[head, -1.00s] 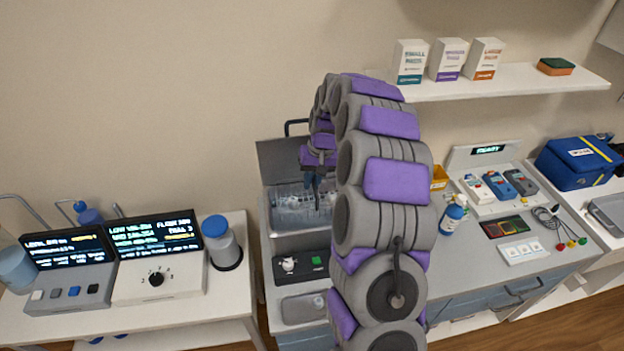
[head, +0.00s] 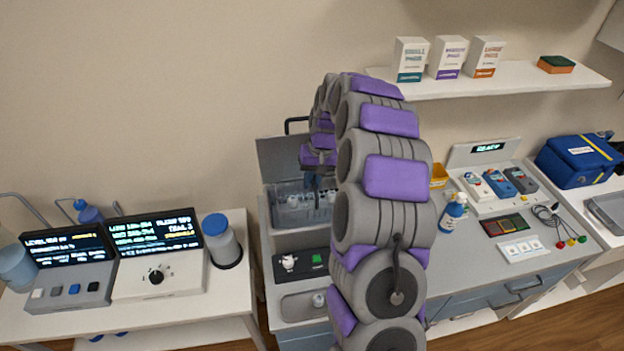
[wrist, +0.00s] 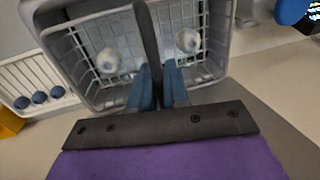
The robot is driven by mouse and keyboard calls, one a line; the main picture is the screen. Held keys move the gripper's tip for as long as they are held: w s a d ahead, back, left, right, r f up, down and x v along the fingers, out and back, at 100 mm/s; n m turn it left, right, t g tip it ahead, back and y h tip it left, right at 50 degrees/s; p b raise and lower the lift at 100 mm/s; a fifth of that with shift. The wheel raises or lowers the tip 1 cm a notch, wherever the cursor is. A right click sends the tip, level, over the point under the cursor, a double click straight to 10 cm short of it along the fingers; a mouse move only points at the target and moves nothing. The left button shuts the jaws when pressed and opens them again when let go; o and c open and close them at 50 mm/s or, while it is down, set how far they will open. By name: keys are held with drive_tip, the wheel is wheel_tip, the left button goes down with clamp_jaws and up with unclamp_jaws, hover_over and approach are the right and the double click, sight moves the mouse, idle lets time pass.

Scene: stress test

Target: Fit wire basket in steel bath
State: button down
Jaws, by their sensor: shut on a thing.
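The white wire basket (wrist: 215,38) holds two pale round items, one on each side of a dark bar (wrist: 147,30). It sits within the grey rim of the steel bath (wrist: 70,75) in the wrist view; I cannot tell whether it rests on the floor. My gripper (wrist: 158,75) has blue fingers shut around the bar, which looks like the basket's handle. In the head view the bath (head: 298,243) stands left of my arm, with its lid raised behind. My gripper (head: 313,188) is over it, partly hidden by my arm.
A control panel (head: 301,264) is at the bath's front. A blue-capped container (head: 221,240) and lit instruments (head: 158,270) stand left. A white rack with blue round tops (wrist: 38,85) is beside the bath. A blue bottle (head: 452,214) stands right of my arm. A shelf (head: 490,84) hangs above.

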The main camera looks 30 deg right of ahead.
sight(311, 201)
drive_tip(key=shift+f, duration=3.4)
idle(4.6)
